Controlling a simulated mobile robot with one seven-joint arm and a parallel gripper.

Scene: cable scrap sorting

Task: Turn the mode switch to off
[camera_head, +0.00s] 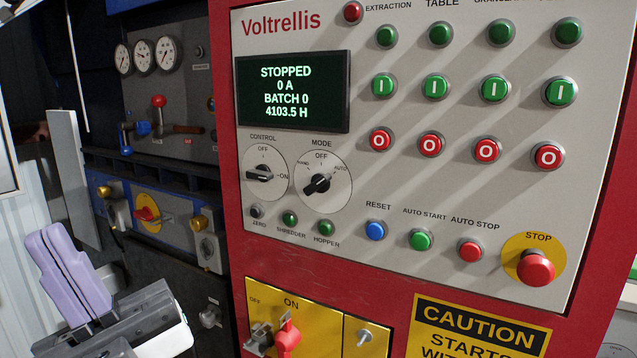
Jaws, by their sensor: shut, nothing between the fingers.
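The mode switch (317,184) is a black knob on a round white dial in the middle-left of the grey control panel. Its dial is marked HAND at the left, OFF at the top and AUTO at the right. The knob lies slanted, from lower left to upper right, and its upper-right end points towards AUTO. My gripper (48,234) is at the lower left, with its purple fingers pressed together and empty. It is well left of the panel and apart from the switch. Nothing hides the switch.
The control knob (264,174) sits close left of the mode switch. Several push buttons and a red stop button (536,267) surround it. The display (293,92) reads STOPPED. Below is a yellow plate with a red handle (287,337). A dark cabinet with gauges and levers (158,102) stands left.

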